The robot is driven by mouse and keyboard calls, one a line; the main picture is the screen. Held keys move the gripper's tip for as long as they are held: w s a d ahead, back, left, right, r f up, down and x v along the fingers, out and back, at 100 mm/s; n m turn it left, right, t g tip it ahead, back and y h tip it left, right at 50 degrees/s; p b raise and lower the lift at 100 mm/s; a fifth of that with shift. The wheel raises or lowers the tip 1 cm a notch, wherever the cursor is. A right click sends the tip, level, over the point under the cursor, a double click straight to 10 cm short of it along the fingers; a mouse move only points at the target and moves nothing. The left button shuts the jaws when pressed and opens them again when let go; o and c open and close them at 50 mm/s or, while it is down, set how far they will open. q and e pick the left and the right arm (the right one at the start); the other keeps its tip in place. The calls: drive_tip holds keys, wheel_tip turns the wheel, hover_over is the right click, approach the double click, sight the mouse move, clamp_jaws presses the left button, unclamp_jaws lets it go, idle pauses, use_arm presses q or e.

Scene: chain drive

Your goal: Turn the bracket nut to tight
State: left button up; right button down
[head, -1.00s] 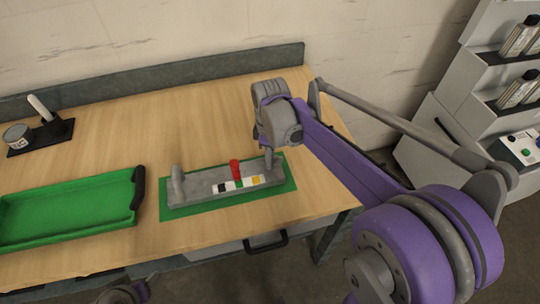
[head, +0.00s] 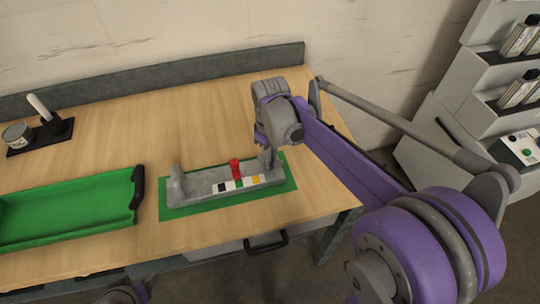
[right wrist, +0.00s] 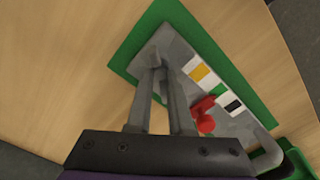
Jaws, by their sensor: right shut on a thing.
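The grey bracket (head: 205,184) lies on a green mat (head: 172,212) at the front of the bench, with an upright at its left end. A red nut (head: 235,167) with a knob stands mid-bracket, behind a strip of black, white, green and yellow fields; it also shows in the right wrist view (right wrist: 205,120). My right gripper (head: 270,161) is down at the bracket's right end, apart from the red nut. In the right wrist view, its fingers (right wrist: 158,78) are shut on the bracket's grey end upright, largely hidden between them.
A green tray (head: 66,242) with a dark handle stands left of the mat. The bench middle behind the bracket is clear.

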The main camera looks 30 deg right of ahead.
drive_tip(key=m, duration=0.4)
drive_tip(key=shift+m, duration=0.3)
drive_tip(key=m, duration=0.3)
drive_tip(key=shift+m, duration=0.4)
drive_tip(key=m, duration=0.7)
drive_tip(key=shift+b, duration=0.35)
drive_tip(key=m, duration=0.3)
drive_tip(key=shift+m, duration=0.4)
drive_tip(key=m, duration=0.3)
drive_tip(key=shift+m, duration=0.3)
drive_tip(key=m, duration=0.4)
drive_tip(key=shift+m, duration=2.1)
